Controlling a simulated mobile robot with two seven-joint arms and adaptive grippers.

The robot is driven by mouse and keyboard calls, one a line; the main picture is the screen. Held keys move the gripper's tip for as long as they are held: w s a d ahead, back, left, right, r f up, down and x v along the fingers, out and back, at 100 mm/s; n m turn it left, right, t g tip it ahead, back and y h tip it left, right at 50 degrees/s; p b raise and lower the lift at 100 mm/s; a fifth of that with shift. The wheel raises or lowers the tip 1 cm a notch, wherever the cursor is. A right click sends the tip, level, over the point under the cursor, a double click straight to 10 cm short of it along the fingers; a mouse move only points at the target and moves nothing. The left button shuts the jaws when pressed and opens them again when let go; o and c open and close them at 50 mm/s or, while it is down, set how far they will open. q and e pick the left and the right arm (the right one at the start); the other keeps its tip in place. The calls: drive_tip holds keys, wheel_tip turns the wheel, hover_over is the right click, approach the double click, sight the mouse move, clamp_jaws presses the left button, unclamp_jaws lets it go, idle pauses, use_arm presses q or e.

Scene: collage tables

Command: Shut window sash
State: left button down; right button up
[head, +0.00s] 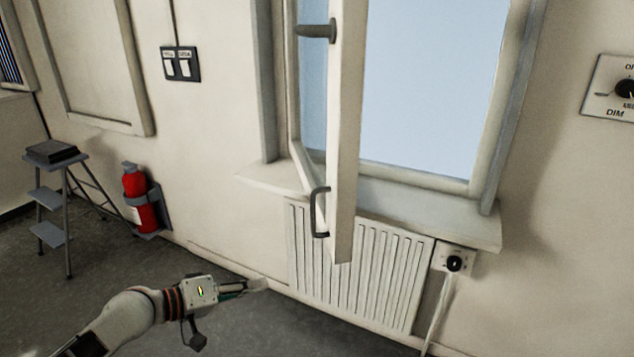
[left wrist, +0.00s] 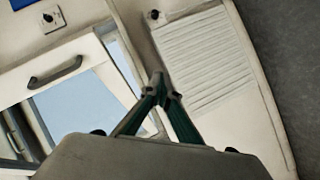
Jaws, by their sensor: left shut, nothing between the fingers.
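The window sash (head: 345,130) stands open, swung out from the wall into the room, in the head view. It has a dark pull handle (head: 319,212) low on its edge and a grey lever (head: 316,30) higher up. The window frame (head: 497,110) is behind it, with blue sky in the opening. My left gripper (head: 256,285) is shut and empty, low and to the left of the sash, apart from it. In the left wrist view the gripper's fingertips (left wrist: 160,88) meet, and the sash handle (left wrist: 55,73) shows to the left. My right gripper is not in view.
A white radiator (head: 355,265) is under the sill (head: 430,215), with a knob box (head: 454,261) at its right. A red fire extinguisher (head: 138,198) hangs on the wall, and a step stool (head: 50,205) stands at the left. The floor between is clear.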

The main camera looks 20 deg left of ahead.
use_arm(q)
wheel_tip(320, 180, up, 16)
drive_tip(key=n+g+h, duration=0.1)
drive_tip(key=h, duration=0.3)
drive_tip(key=g+h, duration=0.2)
drive_tip(key=h, duration=0.1)
approach(335, 164)
drive_tip(key=shift+n, duration=0.3)
drive_tip(key=p+x, duration=0.3)
drive_tip(key=x, duration=0.2)
drive_tip(key=shift+w+d+r+p, duration=0.1)
drive_tip(key=shift+w+d+p, duration=0.1)
drive_tip(key=shift+p, duration=0.2)
drive_tip(key=shift+w+d, duration=0.35)
drive_tip(key=shift+d, duration=0.25)
drive_tip(key=shift+w+d, duration=0.1)
